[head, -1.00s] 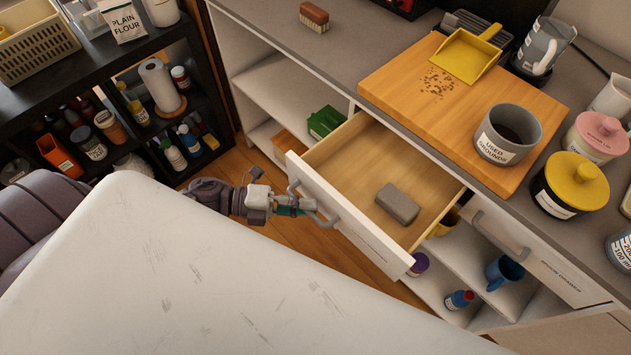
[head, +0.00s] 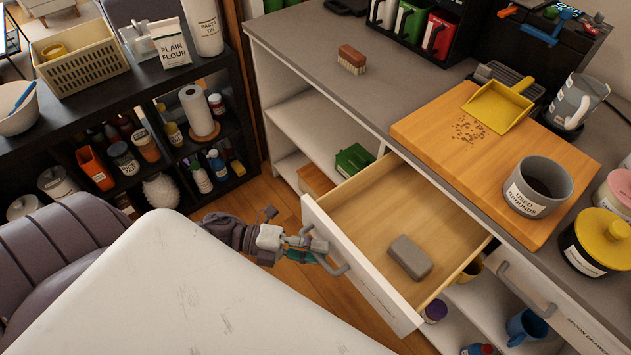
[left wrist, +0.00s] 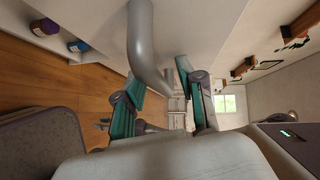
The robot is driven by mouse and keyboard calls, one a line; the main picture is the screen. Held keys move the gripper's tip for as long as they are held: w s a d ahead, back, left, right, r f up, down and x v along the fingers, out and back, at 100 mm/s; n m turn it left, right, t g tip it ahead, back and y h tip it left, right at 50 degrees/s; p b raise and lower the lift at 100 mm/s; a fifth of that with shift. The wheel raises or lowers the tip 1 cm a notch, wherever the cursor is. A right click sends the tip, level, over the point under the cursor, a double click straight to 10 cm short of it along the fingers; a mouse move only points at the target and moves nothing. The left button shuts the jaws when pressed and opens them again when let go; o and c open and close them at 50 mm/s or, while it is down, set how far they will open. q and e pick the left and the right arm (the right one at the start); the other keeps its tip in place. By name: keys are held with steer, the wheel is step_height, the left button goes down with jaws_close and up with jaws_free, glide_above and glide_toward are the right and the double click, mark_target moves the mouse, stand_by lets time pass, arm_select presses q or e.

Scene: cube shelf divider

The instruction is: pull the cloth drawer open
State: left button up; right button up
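The drawer (head: 362,267) stands pulled out from the counter, its wooden inside showing and a grey block (head: 410,257) lying in it. The label on its white front is too small to read. My left gripper (head: 318,247) is at the drawer's grey bar handle (head: 340,266). In the left wrist view, my left gripper's teal fingers (left wrist: 160,95) are spread apart, with a gap between them. The handle (left wrist: 145,45) reaches in from the top toward that gap; I cannot tell whether a finger touches it. My right gripper is not in view.
A second drawer with a grey handle (head: 525,290) is closed at the right. A wooden board (head: 440,135) with a yellow dustpan (head: 497,107) and a grey tub (head: 538,186) is on the counter. Wooden floor (head: 285,287) shows below the gripper. A dark shelf (head: 90,100) stands at the left.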

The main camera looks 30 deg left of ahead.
arm_select(q)
steer(key=v, duration=1.2)
stand_by(0.5)
steer(key=a+f+n+t+y, duration=0.1)
steer(key=a+f+n+y, duration=0.25)
steer(key=f+n, duration=0.35)
steer(key=a+f+n+t+y, duration=0.25)
steer(key=f+n+y, duration=0.2)
steer(key=f, duration=0.45)
steer(key=a+f+n+t+y, duration=0.1)
steer(key=a+f+n+y, duration=0.3)
steer(key=f, duration=0.4)
steer(key=s+d+f+n+g+y, duration=0.35)
steer(key=s+f+n, duration=0.35)
steer(key=f, duration=0.4)
steer(key=s+d+f+n+g, duration=0.4)
steer(key=s+d+f+g, duration=0.2)
steer(key=s+d, duration=0.6)
step_height(320, 180, down, 2)
steer(key=shift+s+f+g, duration=0.1)
steer(key=shift+s+g, duration=0.2)
steer(key=shift+s, duration=0.4)
